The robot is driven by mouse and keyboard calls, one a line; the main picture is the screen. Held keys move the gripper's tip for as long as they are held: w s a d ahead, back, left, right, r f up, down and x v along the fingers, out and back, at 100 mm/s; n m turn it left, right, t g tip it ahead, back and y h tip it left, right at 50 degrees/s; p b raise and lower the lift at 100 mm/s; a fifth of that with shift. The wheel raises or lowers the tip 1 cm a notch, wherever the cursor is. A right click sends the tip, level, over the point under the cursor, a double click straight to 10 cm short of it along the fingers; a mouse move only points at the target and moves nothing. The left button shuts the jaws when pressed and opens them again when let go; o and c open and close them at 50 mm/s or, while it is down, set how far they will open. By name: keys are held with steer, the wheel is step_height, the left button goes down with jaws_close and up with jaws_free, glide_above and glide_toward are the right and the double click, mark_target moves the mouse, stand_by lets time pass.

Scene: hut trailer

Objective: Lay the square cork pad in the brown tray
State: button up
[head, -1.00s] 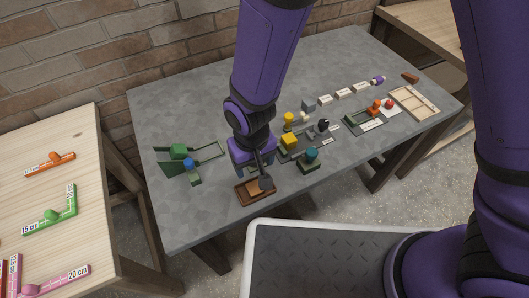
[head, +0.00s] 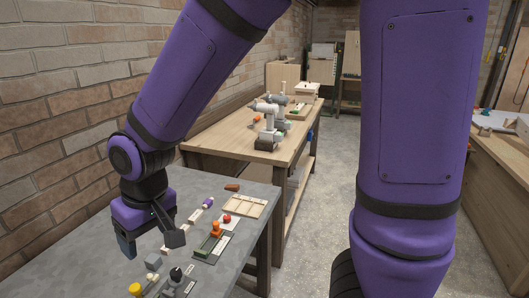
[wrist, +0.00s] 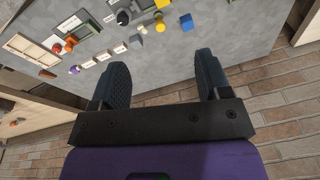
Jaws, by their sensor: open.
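My gripper (wrist: 160,68) is open in the wrist view, with its two dark fingers apart and nothing between them. In the head view my gripper (head: 146,240) is raised over the grey table (head: 110,265), near the brick wall. I cannot make out the brown tray or the square cork pad in either present view. The near part of the table is outside the head picture.
A pale divided tray (head: 250,206), a brown block (head: 232,187), orange and red pieces (head: 216,228), a grey cube (head: 153,261) and a yellow knob (head: 135,289) are on the table. A wooden bench (head: 240,125) stands behind, with floor to its right.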

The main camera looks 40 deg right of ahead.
steer(key=s+d+r+m+t, duration=0.2)
steer(key=s+d+r, duration=0.2)
steer(key=d+r, duration=0.8)
steer(key=s+d+r+m+t+h, duration=0.1)
steer(key=s+d+r, duration=0.2)
steer(key=s+d, duration=0.5)
steer(key=shift+s+d+r+m+t+h, duration=0.3)
steer(key=shift+d+r+m, duration=0.1)
steer(key=shift+d, duration=0.3)
